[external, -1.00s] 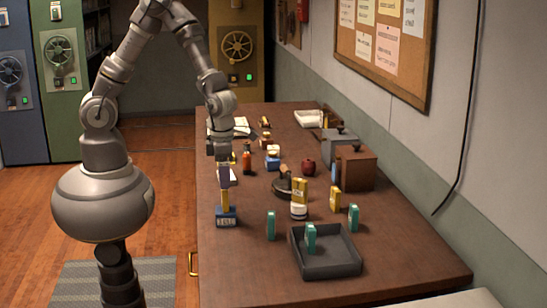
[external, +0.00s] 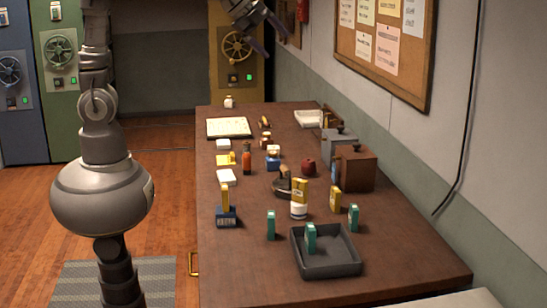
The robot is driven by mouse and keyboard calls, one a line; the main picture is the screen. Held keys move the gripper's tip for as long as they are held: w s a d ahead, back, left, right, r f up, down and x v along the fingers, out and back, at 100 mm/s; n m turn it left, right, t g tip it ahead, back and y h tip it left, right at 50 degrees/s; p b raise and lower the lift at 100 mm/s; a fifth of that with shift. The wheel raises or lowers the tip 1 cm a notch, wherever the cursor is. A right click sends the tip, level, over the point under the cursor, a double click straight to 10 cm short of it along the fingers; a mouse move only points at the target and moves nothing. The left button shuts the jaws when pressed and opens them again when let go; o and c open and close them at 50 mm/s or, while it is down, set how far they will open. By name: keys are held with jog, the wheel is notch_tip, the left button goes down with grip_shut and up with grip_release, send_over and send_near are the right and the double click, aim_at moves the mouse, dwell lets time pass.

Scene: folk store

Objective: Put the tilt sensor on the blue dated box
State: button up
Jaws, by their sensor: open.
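A small blue box (external: 226,220) with pale markings on its front sits near the left edge of the table. A slim yellow block (external: 225,196), which I take to be the tilt sensor, stands upright on top of it. Similar yellow blocks stand on a white jar (external: 299,211) and on the table to its right (external: 335,199). My gripper (external: 270,38) is open and empty, high above the far end of the table and well away from the blue box.
A dark grey tray (external: 328,270) at the front holds a teal block (external: 310,237); two more teal blocks stand close by. A brown wooden box (external: 357,168) stands on the right by the wall. The front left table area is clear.

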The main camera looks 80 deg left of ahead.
jog(key=s+a+r+n+t, duration=0.2)
jog(key=r+n, duration=0.3)
jog(key=r, duration=0.4)
jog(key=s+a+r+n+t, duration=0.2)
jog(key=s+r+n, duration=0.2)
jog(key=r, duration=0.6)
jog(key=s+a+r+n+t, duration=0.2)
jog(key=r+n, duration=0.3)
jog(key=r, duration=0.5)
jog(key=shift+s+r+n+t, duration=0.25)
jog(key=shift+s+n+t, duration=0.15)
jog(key=shift+s, duration=0.3)
jog(key=shift+f, duration=0.1)
